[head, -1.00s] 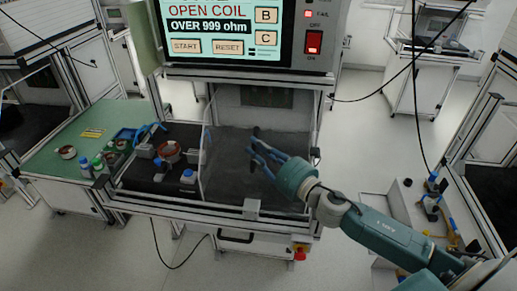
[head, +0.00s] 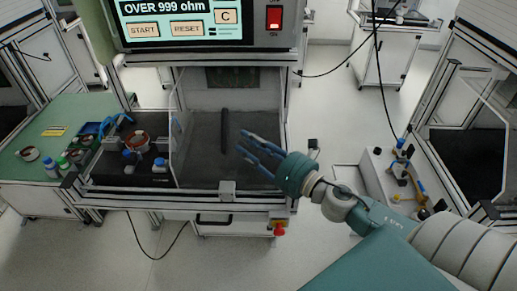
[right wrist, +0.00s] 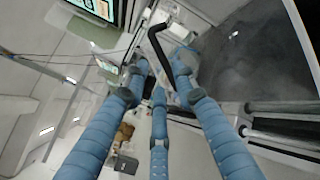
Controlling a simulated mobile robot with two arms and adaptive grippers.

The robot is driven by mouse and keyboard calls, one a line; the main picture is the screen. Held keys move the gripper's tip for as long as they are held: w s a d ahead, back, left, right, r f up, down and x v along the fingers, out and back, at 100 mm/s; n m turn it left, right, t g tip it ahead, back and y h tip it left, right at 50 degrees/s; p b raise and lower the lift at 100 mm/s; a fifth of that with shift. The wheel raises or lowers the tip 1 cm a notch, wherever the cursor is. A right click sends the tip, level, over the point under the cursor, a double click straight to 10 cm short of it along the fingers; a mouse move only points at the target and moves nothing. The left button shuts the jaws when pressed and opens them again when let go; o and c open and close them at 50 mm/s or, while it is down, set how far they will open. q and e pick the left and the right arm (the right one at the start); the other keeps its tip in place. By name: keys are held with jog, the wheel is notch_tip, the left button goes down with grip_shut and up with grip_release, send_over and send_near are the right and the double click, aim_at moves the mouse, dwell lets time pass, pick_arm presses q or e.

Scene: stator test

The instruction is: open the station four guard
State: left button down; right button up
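The station (head: 190,198) in the middle of the head view has a bay with a grey floor, and a clear, hard-to-see guard panel appears to front it. A dark upright handle (head: 224,132) shows in front of the bay. I cannot tell how far the guard is open. My right gripper (head: 258,152) has blue fingers, spread and empty, to the right of the handle with a visible gap. In the right wrist view the gripper (right wrist: 158,85) is open, and a black bent handle (right wrist: 158,42) shows beyond the fingertips. My left gripper is out of view.
A test box with a screen (head: 180,14) and a red switch (head: 274,17) sits above the bay. A dark tray with parts (head: 110,165) and a green bench (head: 35,165) lie left. A red emergency button (head: 280,230) is below. Floor is clear in front.

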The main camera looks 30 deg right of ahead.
jog(key=v, duration=0.3)
dwell(0.5)
